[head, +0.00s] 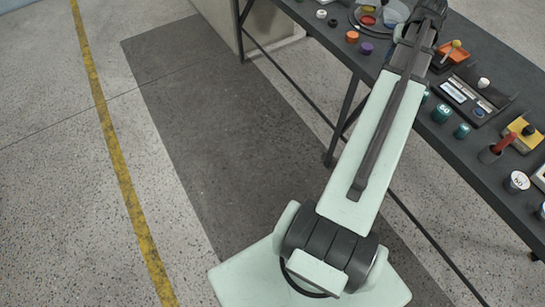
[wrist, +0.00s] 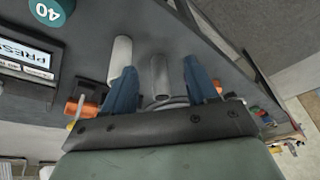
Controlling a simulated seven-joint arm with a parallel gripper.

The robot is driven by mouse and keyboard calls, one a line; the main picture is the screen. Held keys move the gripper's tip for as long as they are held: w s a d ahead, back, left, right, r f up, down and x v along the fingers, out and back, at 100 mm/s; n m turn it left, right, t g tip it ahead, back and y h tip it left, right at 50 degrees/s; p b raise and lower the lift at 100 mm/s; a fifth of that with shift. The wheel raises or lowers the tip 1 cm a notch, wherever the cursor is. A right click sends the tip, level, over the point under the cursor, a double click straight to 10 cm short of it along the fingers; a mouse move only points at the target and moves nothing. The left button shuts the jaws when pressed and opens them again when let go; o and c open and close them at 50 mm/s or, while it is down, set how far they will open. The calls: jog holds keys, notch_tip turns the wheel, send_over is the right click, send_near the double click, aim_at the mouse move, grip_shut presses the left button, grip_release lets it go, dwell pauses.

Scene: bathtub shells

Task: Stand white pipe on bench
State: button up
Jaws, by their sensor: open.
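In the wrist view, my gripper (wrist: 160,68) is open, with its two blue fingers spread apart. A pale grey-white pipe (wrist: 160,76) shows between the fingers, with visible gaps on both sides. A second, lighter pipe-like piece (wrist: 121,52) lies just outside the left finger, partly hidden by it. I cannot tell which of them is the task's white pipe, nor whether the pipe between the fingers is upright or lying. The dark bench (head: 485,40) runs along the upper right in the head view. There my arm reaches over it, and neither the pipe nor the fingertips can be made out.
On the bench are an orange tray (head: 452,54), a black device (head: 476,97), teal cylinders (head: 441,113), a yellow box (head: 524,131) and several small caps. In the wrist view, a teal piece marked 40 (wrist: 50,10) and a display panel (wrist: 25,62) stand left.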

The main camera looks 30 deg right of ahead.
jog(key=w+a+f+n+g+y, duration=0.1)
jog(key=w+a+f, duration=0.2)
jog(key=a+f, duration=0.8)
jog(key=w+a+f+n+g+y, duration=0.2)
jog(key=w+a+f, duration=0.1)
jog(key=a+f, duration=0.8)
jog(key=w+a+f+n+g+y, duration=0.1)
jog(key=w+a+f, duration=0.2)
jog(key=a+f, duration=0.85)
jog(key=s+a+f+n+g, duration=0.1)
jog(key=s+a+f+g, duration=0.1)
jog(key=s+a+f, duration=0.45)
jog(key=s+a+f+n+g, duration=0.1)
jog(key=s+a+f, duration=0.25)
jog(key=a, duration=0.55)
jog(key=s+a+f+n+g+h, duration=0.1)
jog(key=s+a+f, duration=0.2)
jog(key=s, duration=0.4)
jog(key=s+a+f+n+g, duration=0.1)
jog(key=s+a+f, duration=0.2)
jog(key=s+a, duration=0.2)
jog(key=shift+s+f+g+h, duration=0.2)
jog(key=shift+s+g+h, duration=0.15)
jog(key=shift+s, duration=0.5)
